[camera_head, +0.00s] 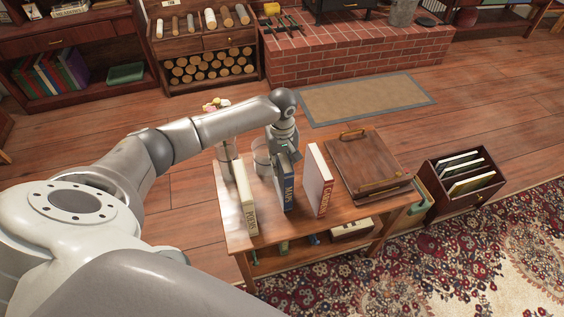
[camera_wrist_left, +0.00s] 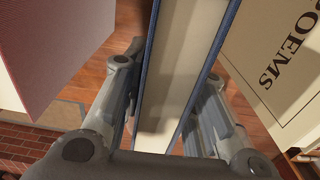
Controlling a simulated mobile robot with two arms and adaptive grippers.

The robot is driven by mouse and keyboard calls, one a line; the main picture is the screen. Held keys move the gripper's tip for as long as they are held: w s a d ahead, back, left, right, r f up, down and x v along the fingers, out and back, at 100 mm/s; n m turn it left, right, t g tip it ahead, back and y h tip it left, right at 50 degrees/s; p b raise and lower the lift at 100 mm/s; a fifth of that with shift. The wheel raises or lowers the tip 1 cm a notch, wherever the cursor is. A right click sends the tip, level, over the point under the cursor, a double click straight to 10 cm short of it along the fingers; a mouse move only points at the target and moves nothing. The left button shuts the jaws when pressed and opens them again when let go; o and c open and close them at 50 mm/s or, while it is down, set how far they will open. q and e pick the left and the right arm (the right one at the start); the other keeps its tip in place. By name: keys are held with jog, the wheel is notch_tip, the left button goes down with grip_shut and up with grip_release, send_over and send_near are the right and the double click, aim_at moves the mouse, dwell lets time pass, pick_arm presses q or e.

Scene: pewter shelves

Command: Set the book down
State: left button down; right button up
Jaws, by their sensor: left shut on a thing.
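A blue book (camera_head: 288,190) with pale lettering on its spine stands upright over the small wooden table (camera_head: 268,232). My left gripper (camera_head: 284,152) is shut on it from above, near its far upper part. In the left wrist view the book's pale page edge (camera_wrist_left: 180,60) runs between blue covers, with a finger of my gripper (camera_wrist_left: 165,90) on each side. I cannot tell whether the book's lower edge touches the table. My right gripper is not in view.
A cream book lettered POEMS (camera_head: 246,200) stands to the left and a red-and-white book (camera_head: 319,182) to the right. A glass jar (camera_head: 263,157) is behind. A wooden box (camera_head: 366,165) takes up the table's right. Narrow gaps separate the books.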

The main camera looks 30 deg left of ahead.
pick_arm(q)
jog(key=shift+r, duration=0.1)
jog(key=c, duration=1.6)
grip_release()
jog(key=shift+f, duration=0.2)
jog(key=o, duration=0.4)
jog(key=shift+o, duration=0.2)
jog(key=shift+r, duration=0.1)
